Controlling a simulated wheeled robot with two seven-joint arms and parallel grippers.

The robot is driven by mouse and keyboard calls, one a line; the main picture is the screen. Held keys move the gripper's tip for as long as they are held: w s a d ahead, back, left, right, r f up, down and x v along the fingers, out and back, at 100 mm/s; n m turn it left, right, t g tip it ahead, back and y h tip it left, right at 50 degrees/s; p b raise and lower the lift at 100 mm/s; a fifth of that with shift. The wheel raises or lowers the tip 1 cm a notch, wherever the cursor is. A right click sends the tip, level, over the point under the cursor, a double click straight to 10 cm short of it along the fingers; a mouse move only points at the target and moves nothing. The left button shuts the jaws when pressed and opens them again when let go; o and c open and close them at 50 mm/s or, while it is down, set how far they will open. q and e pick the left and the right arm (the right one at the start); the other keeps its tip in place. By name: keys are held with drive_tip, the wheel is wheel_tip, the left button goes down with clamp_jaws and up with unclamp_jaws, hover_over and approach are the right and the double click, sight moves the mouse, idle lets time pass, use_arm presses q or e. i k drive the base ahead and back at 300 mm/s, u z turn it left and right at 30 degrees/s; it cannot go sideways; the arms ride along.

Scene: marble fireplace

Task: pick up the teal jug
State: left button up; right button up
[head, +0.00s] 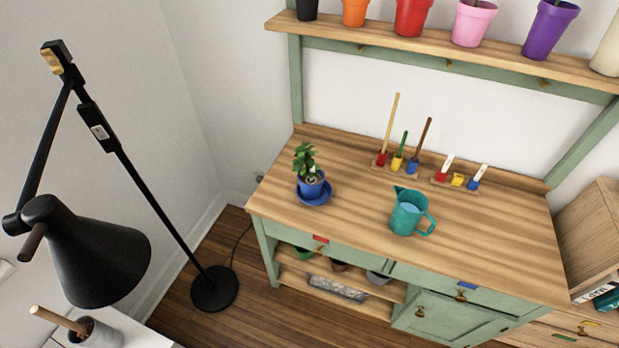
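The teal jug (407,213) stands upright on the wooden top of a green workbench (350,215), right of the bench's middle. Its handle points to the right and its spout to the upper left. Its inside looks pale blue. Neither of my grippers shows in the head view, and nothing touches the jug.
A potted plant in a blue pot (311,187) on a blue saucer stands left of the jug. Small tools in wooden holders (395,164) stand behind it. Colored pots (411,15) line the shelf above. A black floor lamp (95,250) stands at left.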

sight(411, 205)
drive_tip(key=z, duration=1.2)
drive_tip(key=k, duration=0.85)
drive_tip(key=u, duration=1.05)
drive_tip(key=i, duration=0.5)
drive_tip(key=z, duration=0.05)
